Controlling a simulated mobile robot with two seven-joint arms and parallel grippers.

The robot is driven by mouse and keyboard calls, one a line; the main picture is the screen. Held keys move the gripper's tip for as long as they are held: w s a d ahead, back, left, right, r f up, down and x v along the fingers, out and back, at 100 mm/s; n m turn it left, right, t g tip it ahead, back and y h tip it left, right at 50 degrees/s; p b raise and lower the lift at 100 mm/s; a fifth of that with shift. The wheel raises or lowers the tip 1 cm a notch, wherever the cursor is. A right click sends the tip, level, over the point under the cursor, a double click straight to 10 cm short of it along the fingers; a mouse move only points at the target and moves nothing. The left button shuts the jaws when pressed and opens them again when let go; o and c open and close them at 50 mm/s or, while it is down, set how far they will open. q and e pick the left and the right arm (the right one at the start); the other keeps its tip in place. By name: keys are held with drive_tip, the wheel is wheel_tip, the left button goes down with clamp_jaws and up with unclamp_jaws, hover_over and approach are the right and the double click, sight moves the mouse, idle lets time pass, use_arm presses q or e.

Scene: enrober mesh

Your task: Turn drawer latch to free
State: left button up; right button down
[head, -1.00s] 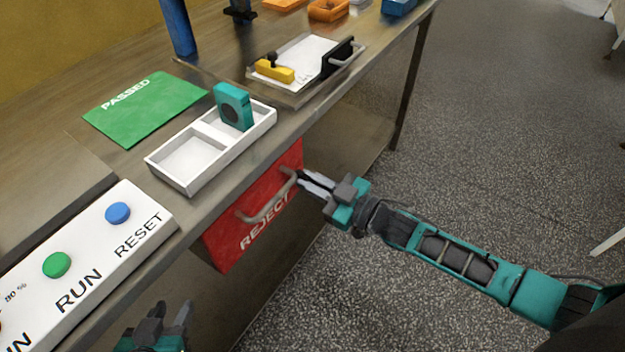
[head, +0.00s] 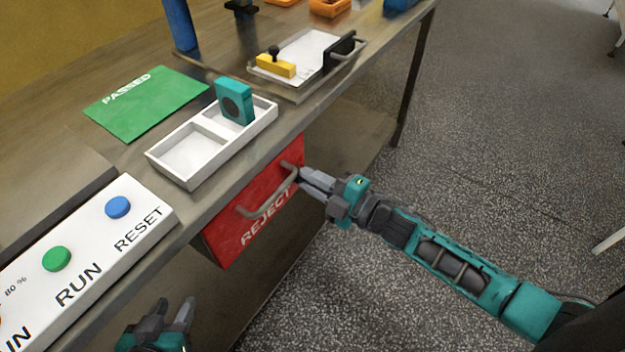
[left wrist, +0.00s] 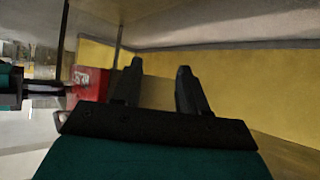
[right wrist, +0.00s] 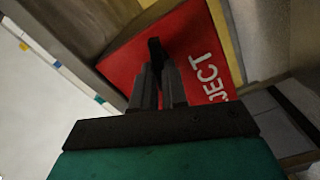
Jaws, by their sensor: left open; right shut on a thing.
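The red drawer front (head: 235,232) marked REJECT sits under the table edge with a grey bar handle (head: 250,212). In the right wrist view my right gripper (right wrist: 163,82) is shut on the small dark drawer latch (right wrist: 155,47), which stands against the red face. The latch is mostly hidden by the fingers in the head view. My left gripper (head: 174,312) is open and empty, low in front of the table; its open fingers also show in the left wrist view (left wrist: 160,85).
On the table are a white tray (head: 158,158) with a teal block (head: 235,100) in its far compartment, a green PASSED mat (head: 140,105), a button panel (head: 130,222), and a handled plate with a yellow block (head: 275,66). Open floor (head: 480,130) lies to the right.

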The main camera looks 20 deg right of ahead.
use_arm(q)
drive_tip(key=shift+w+d+b, duration=0.25)
drive_tip(key=shift+d+b, duration=0.2)
drive_tip(key=shift+b, duration=0.05)
use_arm(e)
drive_tip(key=shift+f+n, duration=0.1)
drive_tip(key=shift+n, duration=2.1)
use_arm(q)
drive_tip(key=shift+f, duration=0.1)
use_arm(e)
drive_tip(key=c, duration=1.2)
unclamp_jaws()
use_arm(q)
drive_tip(key=shift+a, duration=0.1)
use_arm(e)
drive_tip(key=shift+o, duration=0.2)
drive_tip(key=shift+s, duration=0.1)
use_arm(q)
drive_tip(key=shift+s+a+f, duration=0.1)
drive_tip(key=shift+s, duration=0.05)
use_arm(e)
drive_tip(key=v, duration=1.2)
drive_tip(key=shift+s+d, duration=0.25)
drive_tip(key=shift+d, duration=0.05)
